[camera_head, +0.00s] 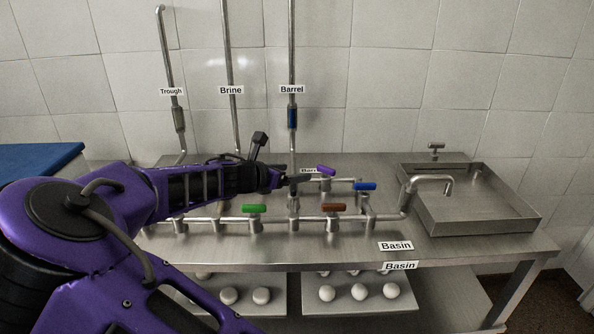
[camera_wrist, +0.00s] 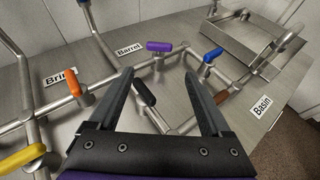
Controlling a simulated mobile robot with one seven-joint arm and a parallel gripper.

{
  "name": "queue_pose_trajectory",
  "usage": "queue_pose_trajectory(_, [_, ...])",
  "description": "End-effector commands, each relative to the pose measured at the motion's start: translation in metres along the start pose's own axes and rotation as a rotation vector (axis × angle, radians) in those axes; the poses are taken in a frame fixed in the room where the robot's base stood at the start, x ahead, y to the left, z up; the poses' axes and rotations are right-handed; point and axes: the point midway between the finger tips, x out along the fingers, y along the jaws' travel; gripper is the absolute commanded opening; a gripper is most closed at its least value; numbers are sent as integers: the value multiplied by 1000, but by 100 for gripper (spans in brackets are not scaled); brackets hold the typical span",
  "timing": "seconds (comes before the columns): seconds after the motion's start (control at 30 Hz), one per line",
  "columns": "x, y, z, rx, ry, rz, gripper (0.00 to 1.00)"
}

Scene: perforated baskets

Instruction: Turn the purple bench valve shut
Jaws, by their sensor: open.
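The purple valve handle (camera_head: 326,170) sits on a pipe on the steel bench, just right of my gripper's tip in the head view. In the wrist view the purple handle (camera_wrist: 166,46) lies nearly crosswise, beyond the fingertips. I cannot tell for sure how it lies against its pipe. My gripper (camera_wrist: 158,76) is open with nothing held, its two dark fingers wide apart. In the head view my gripper (camera_head: 299,180) is above the pipes, left of the purple handle. The fingers do not appear to touch it.
Nearby valve handles are blue (camera_head: 365,186), brown (camera_head: 333,208) and green (camera_head: 254,208). Orange (camera_wrist: 67,83), yellow (camera_wrist: 22,158) and dark (camera_wrist: 145,92) handles show in the wrist view. Upright pipes (camera_head: 292,60) stand behind. A steel basin (camera_head: 485,228) is at the right.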

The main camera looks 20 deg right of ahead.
Motion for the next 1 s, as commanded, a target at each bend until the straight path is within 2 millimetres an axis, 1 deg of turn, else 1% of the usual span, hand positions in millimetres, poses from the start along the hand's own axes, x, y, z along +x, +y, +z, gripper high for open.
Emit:
queue_pose_trajectory(0.03, [5,-1,0,17,10,-12,71])
queue_pose_trajectory(0.13, [22,-5,-4,79,51,-57,53])
queue_pose_trajectory(0.17, [29,-7,-6,106,69,-77,51])
queue_pose_trajectory(0.3, [60,-16,-17,262,167,-180,51])
queue_pose_trajectory(0.4, [76,-22,-22,377,238,-251,51])
queue_pose_trajectory(0.53, [93,-27,-25,529,333,-340,51])
queue_pose_trajectory(0.63, [103,-31,-21,656,413,-409,51])
queue_pose_trajectory(0.77, [110,-34,-10,809,509,-483,51])
queue_pose_trajectory(1.0, [119,-40,24,1061,686,-591,51])
